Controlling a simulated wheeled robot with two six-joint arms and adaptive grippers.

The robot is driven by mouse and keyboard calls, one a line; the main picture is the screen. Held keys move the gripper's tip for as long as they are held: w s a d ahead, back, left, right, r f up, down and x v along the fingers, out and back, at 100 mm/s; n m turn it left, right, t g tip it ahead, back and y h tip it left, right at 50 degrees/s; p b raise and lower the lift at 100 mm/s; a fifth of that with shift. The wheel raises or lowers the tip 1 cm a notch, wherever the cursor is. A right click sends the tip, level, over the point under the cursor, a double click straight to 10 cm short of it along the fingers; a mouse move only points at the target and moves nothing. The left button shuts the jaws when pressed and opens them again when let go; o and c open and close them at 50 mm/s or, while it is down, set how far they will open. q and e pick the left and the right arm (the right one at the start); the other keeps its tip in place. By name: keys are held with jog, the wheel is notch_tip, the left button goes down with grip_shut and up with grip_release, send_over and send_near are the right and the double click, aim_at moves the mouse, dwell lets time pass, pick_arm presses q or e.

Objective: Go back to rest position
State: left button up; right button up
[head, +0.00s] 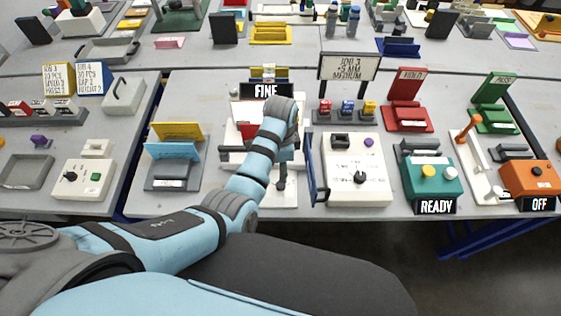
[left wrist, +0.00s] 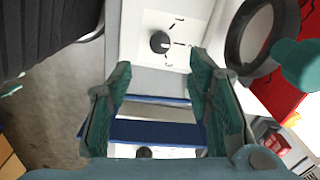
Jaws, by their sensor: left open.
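My left arm reaches from the lower left across the bench's front edge to the plotter station. My left gripper (head: 283,175) points down there, partly hidden by my wrist. In the left wrist view the left gripper (left wrist: 160,68) has its two green-padded fingers wide apart, with nothing held between them. Blue bars (left wrist: 155,131) show beyond and between the fingers. A white panel with a black knob (left wrist: 160,42) shows past the fingertips. My right gripper is not in view.
To the right stand a white control box (head: 352,192), a teal box marked READY (head: 432,178) and an orange box marked OFF (head: 530,178). A blue and yellow card holder (head: 175,152) stands left of my arm.

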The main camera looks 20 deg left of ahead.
pick_arm(q)
notch_tip(320, 180, up, 2)
jog(key=shift+r, duration=0.1)
dwell(0.4)
